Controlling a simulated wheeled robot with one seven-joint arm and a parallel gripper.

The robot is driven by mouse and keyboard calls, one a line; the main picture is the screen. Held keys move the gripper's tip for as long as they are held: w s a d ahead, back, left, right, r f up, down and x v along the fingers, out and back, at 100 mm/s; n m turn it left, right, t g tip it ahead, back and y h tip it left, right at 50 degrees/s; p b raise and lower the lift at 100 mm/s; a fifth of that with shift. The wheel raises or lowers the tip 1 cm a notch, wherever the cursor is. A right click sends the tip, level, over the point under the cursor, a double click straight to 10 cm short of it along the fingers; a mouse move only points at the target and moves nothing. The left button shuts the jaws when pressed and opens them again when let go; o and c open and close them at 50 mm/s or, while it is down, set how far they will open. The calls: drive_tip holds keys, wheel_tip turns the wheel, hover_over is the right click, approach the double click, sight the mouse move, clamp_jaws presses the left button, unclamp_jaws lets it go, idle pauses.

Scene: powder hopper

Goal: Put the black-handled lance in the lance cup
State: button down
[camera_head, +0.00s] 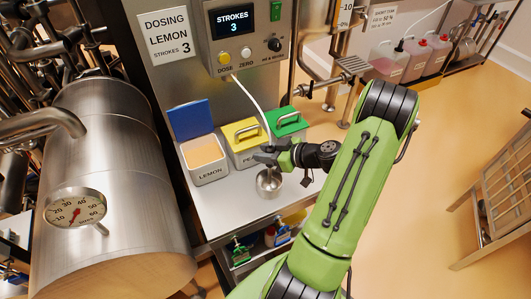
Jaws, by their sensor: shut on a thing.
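My gripper (268,154) is over the steel counter, in front of the closed bins. It is shut on the black-handled lance, whose pale hose (250,98) runs down from the dosing panel to the gripper. The dark handle is hard to tell from the fingers, and the lance's lower end cannot be made out. A round metal cup (269,185), which looks like the lance cup, stands on the counter just below the gripper. I cannot tell whether the lance tip is inside it or above it.
The lemon bin (207,172) stands open, its blue lid (190,119) raised and pale powder inside. The yellow-lidded bin (243,134) and green-lidded bin (287,123) are closed. The panel display (233,22) reads STROKES 3. A large steel tank (115,190) flanks the counter's left.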

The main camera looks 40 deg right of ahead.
drive_tip(key=c, duration=0.8)
unclamp_jaws()
